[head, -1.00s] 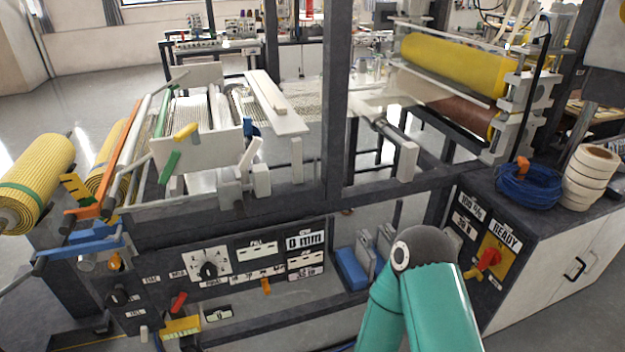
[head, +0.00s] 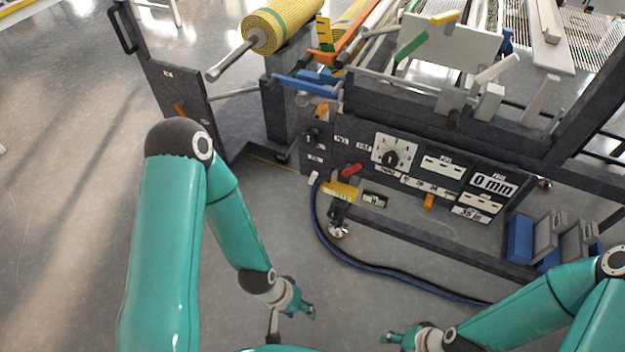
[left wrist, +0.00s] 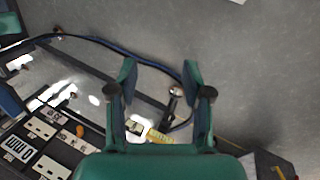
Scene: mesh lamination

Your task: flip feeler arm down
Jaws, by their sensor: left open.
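None of the parts carries a readable feeler arm label, so I cannot tell which one it is. Coloured levers sit on the machine's upper frame: a green-tipped one (head: 411,46), a yellow-tipped one (head: 444,18), a blue bar (head: 306,86) and an orange bar (head: 322,56). My left gripper (head: 302,307) is open and empty, low in front of the machine and well apart from these levers. In the left wrist view its two fingers (left wrist: 160,85) are spread with floor and cable behind. My right gripper (head: 390,338) is at the bottom; its finger opening is unclear.
A yellow roll (head: 282,24) stands out at upper left. A blue-black cable (head: 345,255) lies on the floor. Floor on the left is clear.

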